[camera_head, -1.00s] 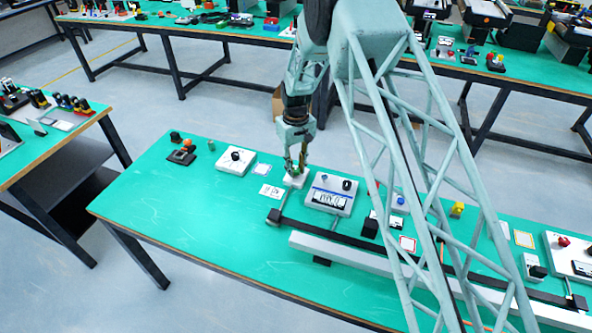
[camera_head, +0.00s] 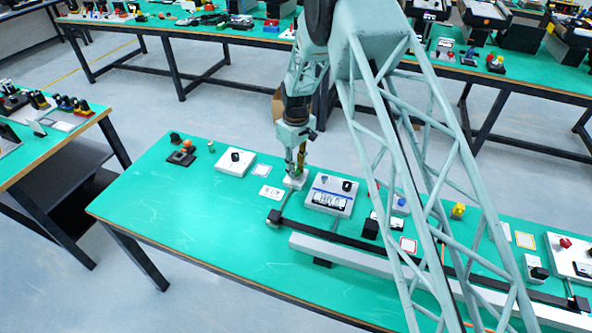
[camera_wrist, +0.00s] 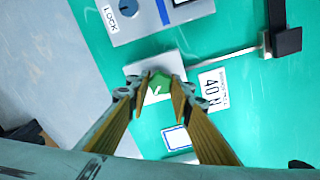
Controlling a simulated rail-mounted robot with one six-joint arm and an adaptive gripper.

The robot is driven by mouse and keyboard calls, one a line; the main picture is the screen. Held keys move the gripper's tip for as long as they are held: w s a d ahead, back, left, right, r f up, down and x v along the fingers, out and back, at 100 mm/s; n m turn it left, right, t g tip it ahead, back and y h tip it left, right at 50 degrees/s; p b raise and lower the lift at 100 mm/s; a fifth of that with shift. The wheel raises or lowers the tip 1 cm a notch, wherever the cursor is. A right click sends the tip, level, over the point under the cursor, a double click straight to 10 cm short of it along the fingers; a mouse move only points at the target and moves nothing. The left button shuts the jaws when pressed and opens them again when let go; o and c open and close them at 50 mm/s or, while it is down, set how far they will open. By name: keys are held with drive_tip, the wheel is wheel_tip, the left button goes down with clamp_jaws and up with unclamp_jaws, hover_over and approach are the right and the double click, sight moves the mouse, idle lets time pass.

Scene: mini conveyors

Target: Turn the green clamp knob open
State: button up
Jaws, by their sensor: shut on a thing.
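The green clamp knob (camera_wrist: 160,80) sits on a small white block (camera_wrist: 150,64) in the wrist view, with a white mark beside it on the block. My gripper (camera_wrist: 161,84) points down at the knob, with its two yellow-brown fingers on either side of it, shut on it. The fingers hide part of the knob. In the head view my gripper (camera_head: 298,172) stands over the white block (camera_head: 295,181) on the green table, and the knob is hidden there by the fingers.
A labelled card (camera_head: 271,192) lies left of the block. A grey meter box (camera_head: 331,195) stands close on its right. A dark rail (camera_head: 365,234) runs in front. A white box with a black knob (camera_head: 235,163) stands to the left.

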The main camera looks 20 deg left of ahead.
sight(296, 171)
drive_tip(key=o, duration=0.8)
drive_tip(key=shift+o, duration=0.2)
drive_tip(key=shift+r, duration=0.2)
wheel_tip(296, 171, up, 12)
drive_tip(key=shift+f, duration=0.15)
idle(0.5)
